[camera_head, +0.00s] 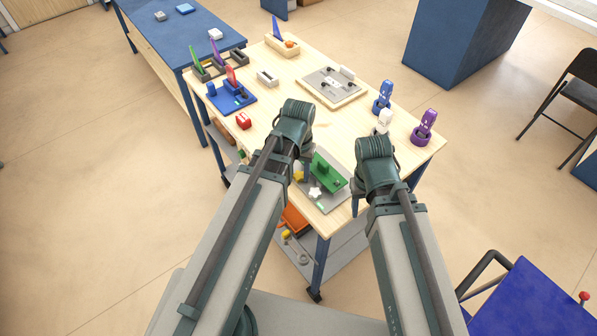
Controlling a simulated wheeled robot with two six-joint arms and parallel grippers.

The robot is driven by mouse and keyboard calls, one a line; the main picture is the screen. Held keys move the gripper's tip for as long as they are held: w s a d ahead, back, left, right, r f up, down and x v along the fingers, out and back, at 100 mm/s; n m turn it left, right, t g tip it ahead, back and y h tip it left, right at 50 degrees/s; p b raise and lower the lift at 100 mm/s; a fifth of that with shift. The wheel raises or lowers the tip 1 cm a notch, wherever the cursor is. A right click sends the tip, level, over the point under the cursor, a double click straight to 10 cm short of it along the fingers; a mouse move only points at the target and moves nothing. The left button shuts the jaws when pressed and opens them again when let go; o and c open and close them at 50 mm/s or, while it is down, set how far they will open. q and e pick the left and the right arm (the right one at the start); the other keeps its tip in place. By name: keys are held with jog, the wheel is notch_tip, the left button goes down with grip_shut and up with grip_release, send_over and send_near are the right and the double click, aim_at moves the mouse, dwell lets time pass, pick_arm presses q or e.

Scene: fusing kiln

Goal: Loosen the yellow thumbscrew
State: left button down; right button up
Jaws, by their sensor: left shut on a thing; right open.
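A grey plate (312,201) near the table's front corner carries a green block (328,172), a white star-shaped knob (316,193) and the small yellow thumbscrew (298,176). My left gripper (303,178) points down at the thumbscrew and is shut on it; my wrist and fingers hide part of it. My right gripper (356,212) is open and empty, pointing down by the table's front right edge, to the right of the plate. The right wrist hides part of its fingers.
The lower shelf holds an orange item (294,218).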

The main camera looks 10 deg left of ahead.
aim_at(299, 176)
pick_arm(q)
jog(key=shift+s, duration=0.1)
jog(key=shift+c, duration=2.2)
grip_release()
jog(key=shift+r, duration=0.1)
notch_tip(299, 176, up, 14)
jog(key=p, duration=1.3)
jog(key=shift+f+p, duration=0.2)
jog(key=shift+p, duration=0.2)
